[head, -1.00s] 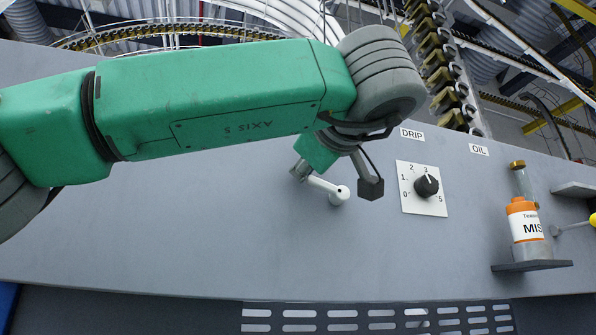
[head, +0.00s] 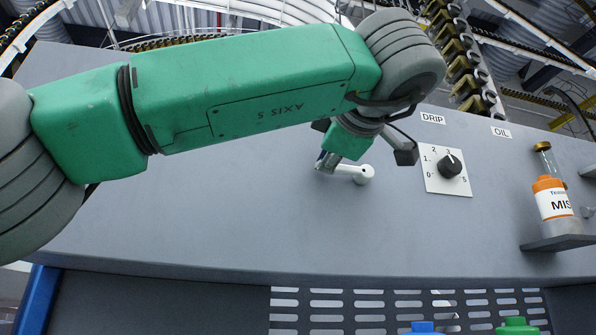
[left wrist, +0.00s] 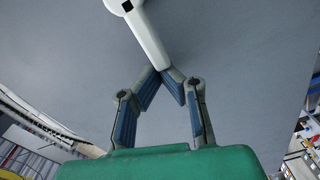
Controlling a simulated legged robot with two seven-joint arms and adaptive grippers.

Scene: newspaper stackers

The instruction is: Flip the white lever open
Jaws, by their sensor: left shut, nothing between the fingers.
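The white lever (head: 350,170) is on the grey panel, left of the drip dial. Its round hub is at its right end, and its arm points left and slightly up. In the left wrist view the lever (left wrist: 147,38) runs from its hub at the top down to my fingertips. My left gripper (head: 326,163) is at the free end of the lever. In the left wrist view its blue-padded fingers (left wrist: 164,74) meet at the tips, shut and empty, at or touching the lever's end; exact contact is unclear. My right gripper is not in view.
A black dial (head: 450,166) on a white plate sits right of the lever. An orange-capped bottle (head: 553,202) stands on a small shelf (head: 555,243) farther right. Slotted vents (head: 326,318) lie below. Blue (head: 422,328) and green (head: 516,327) tops show at the bottom edge.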

